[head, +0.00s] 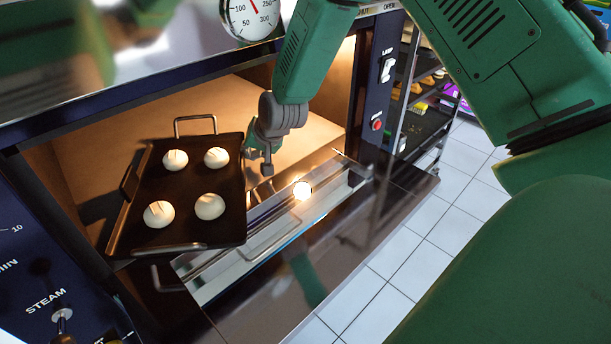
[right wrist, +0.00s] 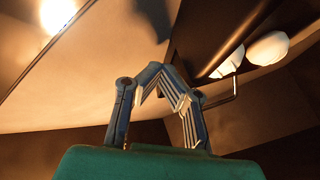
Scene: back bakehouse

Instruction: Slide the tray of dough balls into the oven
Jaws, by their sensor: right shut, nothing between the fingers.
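The dark tray (head: 228,228) with pale dough balls (head: 210,206) lies at the mouth of the oven (head: 325,128), its far part inside and its near edge by the lowered door (head: 345,240). Wire handles show on its sides. My right gripper (head: 266,168) is just right of the tray's right edge, pointing down; contact cannot be told. In the right wrist view its fingers (right wrist: 168,88) are closed together and empty, with the tray (right wrist: 207,38) and two dough balls (right wrist: 268,48) to the upper right. My left gripper is out of view.
The door's glass reflects a bright lamp below my right gripper. A control panel with a lamp switch (head: 387,70) and red button (head: 377,125) stands right of the opening. A rack (head: 430,115) stands beyond it. Tiled floor (head: 400,270) is clear at right.

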